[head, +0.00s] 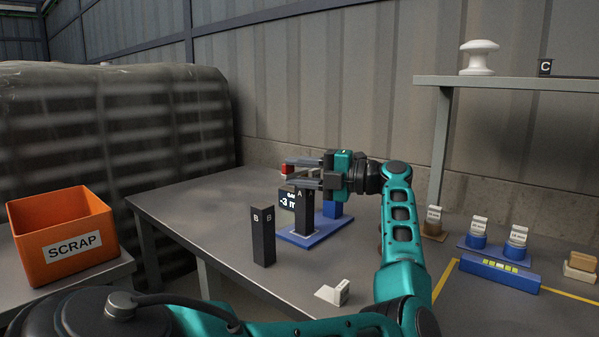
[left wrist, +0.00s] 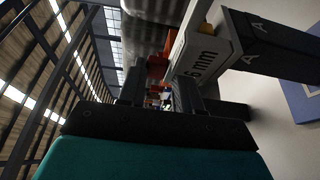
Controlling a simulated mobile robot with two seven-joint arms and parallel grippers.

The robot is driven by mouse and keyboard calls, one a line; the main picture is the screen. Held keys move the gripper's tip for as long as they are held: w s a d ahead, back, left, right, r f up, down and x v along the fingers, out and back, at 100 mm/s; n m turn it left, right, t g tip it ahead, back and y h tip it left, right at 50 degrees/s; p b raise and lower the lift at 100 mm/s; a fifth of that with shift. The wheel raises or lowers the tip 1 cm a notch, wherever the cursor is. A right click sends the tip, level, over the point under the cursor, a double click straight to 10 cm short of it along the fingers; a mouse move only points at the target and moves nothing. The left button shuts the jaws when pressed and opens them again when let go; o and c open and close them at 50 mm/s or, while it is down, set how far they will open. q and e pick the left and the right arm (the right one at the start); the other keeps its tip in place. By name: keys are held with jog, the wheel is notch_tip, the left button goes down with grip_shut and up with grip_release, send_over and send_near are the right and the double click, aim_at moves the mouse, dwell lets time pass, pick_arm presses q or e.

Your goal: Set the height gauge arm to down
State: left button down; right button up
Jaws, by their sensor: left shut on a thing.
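The height gauge has a blue base plate (head: 330,229) on the table and a display (head: 291,204) reading about "-3 m", partly covered by a black block marked A (head: 306,207). A red part (head: 287,169) shows at the left, by the fingertips. My left gripper (head: 303,174) reaches in from the right, its fingers pointing left above block A, and is shut on the gauge's arm, which the fingers largely hide. In the left wrist view, a red-orange part (left wrist: 157,70) shows between the fingers and the display (left wrist: 200,58) reads "6 mm", cut off. My right gripper is not in view.
A black block marked B (head: 263,237) stands just left of the gauge. A small white piece (head: 335,293) lies in front. An orange SCRAP bin (head: 64,236) is at the left. A shelf (head: 510,82) rises at the right, with labelled insulators (head: 476,241) below it.

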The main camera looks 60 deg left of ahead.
pick_arm(q)
jog(key=shift+r, duration=0.2)
jog(key=c, duration=1)
grip_release()
jog(key=shift+f, duration=0.1)
jog(key=shift+o, duration=0.2)
jog(key=p+v, duration=0.1)
jog(key=v, duration=1.2)
jog(key=shift+a, duration=0.1)
